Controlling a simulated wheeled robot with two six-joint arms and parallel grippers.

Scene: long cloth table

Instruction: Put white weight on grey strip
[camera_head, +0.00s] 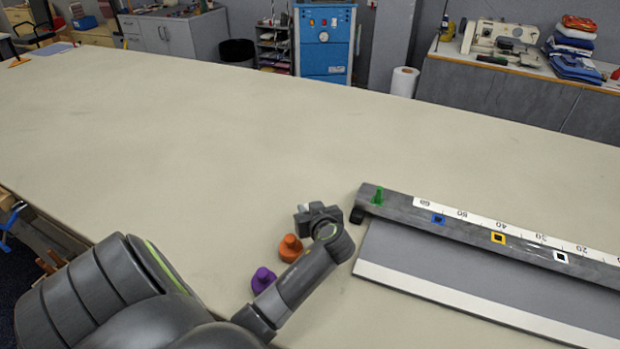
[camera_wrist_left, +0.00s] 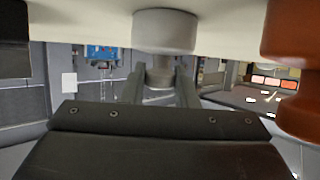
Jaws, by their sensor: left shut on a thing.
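The white weight is hidden behind the gripper in the head view. Whether it touches the cloth, I cannot tell. The grey strip bears a white scale and blue, yellow and white square marks.
An orange weight (camera_head: 290,248) stands close beside my left gripper; it also shows in the left wrist view (camera_wrist_left: 292,70). A purple weight (camera_head: 263,280) stands nearer my arm. A grey board (camera_head: 450,262) with a white edge lies before the strip. The far cloth table (camera_head: 200,130) is clear.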

